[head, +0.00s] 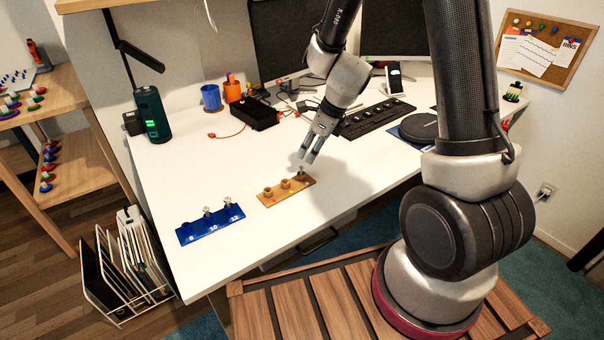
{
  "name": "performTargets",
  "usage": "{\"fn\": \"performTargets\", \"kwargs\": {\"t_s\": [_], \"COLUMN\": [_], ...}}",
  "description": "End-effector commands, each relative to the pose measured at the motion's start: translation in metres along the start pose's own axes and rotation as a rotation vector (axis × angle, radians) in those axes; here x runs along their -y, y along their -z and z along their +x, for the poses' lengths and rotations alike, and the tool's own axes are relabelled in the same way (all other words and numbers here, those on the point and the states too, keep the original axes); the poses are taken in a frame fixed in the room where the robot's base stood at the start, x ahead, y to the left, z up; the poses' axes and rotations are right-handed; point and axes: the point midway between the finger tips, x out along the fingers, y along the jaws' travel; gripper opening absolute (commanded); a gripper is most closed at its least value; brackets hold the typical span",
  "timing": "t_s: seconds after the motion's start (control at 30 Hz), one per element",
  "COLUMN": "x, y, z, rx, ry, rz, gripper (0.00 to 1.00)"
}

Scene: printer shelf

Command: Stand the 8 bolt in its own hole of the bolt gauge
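The blue bolt gauge (203,233) lies at the left front of the white desk, marked 8, 10 and 12. Silver bolts stand at its 10 and 12 places; the collar at 8 (185,227) shows no bolt. A tan wooden holder (274,200) lies to its right with several round collars. A small bolt (301,171), probably the 8 bolt, stands at the holder's right end. My gripper (308,157) points down just above this bolt, its two fingers slightly apart. Whether a finger touches the bolt is too small to tell.
A black open box (254,114), blue mug (211,97), orange cup (233,90) and red cable stand behind. A keyboard (375,119) lies right of my gripper. The desk between the gauge and the holder is clear.

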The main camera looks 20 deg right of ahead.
Motion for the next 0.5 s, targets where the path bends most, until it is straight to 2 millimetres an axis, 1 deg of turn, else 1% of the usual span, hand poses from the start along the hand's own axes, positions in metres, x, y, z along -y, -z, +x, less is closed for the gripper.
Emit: {"fn": "performTargets", "kwargs": {"t_s": [0.07,0.17,0.37,0.5], "x": [0.001,0.0,0.003,0.007], "y": [0.0,0.001,0.003,0.005], "z": [0.003,0.013,0.039,0.062], "rx": [-0.001,-0.002,-0.003,-0.003], "ry": [0.002,-0.001,-0.001,-0.003], "rz": [0.037,0.048,0.046,0.045], "gripper": [0.37,0.37,0.37,0.37]}}
